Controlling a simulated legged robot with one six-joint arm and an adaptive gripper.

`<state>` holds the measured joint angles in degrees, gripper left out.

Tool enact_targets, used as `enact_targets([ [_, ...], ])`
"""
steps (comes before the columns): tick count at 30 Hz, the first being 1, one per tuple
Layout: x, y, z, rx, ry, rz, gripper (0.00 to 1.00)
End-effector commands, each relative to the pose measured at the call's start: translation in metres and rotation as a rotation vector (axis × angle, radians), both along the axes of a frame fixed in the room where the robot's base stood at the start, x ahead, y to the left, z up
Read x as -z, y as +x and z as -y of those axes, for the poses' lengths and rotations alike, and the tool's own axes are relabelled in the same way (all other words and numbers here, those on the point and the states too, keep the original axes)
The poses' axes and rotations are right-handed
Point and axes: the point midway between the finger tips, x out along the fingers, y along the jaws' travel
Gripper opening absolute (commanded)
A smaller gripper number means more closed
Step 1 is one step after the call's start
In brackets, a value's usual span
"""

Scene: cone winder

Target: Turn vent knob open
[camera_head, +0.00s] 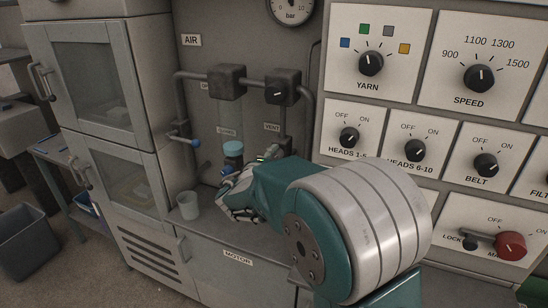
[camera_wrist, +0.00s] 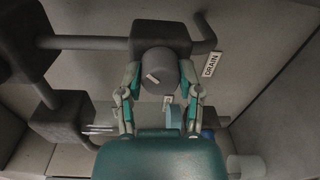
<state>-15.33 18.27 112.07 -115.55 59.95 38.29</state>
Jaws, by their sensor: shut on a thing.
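My gripper (camera_wrist: 158,82) is shut on a round grey knob (camera_wrist: 158,62) with a pale pointer mark, in the wrist view. One finger is on each side of the knob, which sits on a dark valve block (camera_wrist: 172,32) in a pipe. In the head view my gripper (camera_head: 238,196) is low beside the machine panel, and the held knob is hidden. A VENT label (camera_head: 272,127) shows above my arm, below a dark valve block (camera_head: 283,88) with a pointer mark. I cannot tell which knob the VENT label names.
A second valve block (camera_head: 227,82) is on the same pipe. A cabinet (camera_head: 100,100) is at the left. A control panel with a red handle (camera_head: 510,246) is at the right.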

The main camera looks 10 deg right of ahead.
Motion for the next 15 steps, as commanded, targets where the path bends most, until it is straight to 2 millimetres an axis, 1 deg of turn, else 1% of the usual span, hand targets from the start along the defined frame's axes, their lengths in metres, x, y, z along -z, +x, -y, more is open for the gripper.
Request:
enact_targets([
  [1,0.0028,0.0002,-0.0007,-0.003,0.004,-0.004,0.0],
  [13,0.0035,0.0001,-0.0007,-0.003,0.008,-0.004,0.0],
  [14,0.0036,0.0001,-0.0007,-0.003,0.008,-0.004,0.6],
  [15,0.0036,0.0,-0.0006,-0.003,0.008,-0.004,0.78],
])
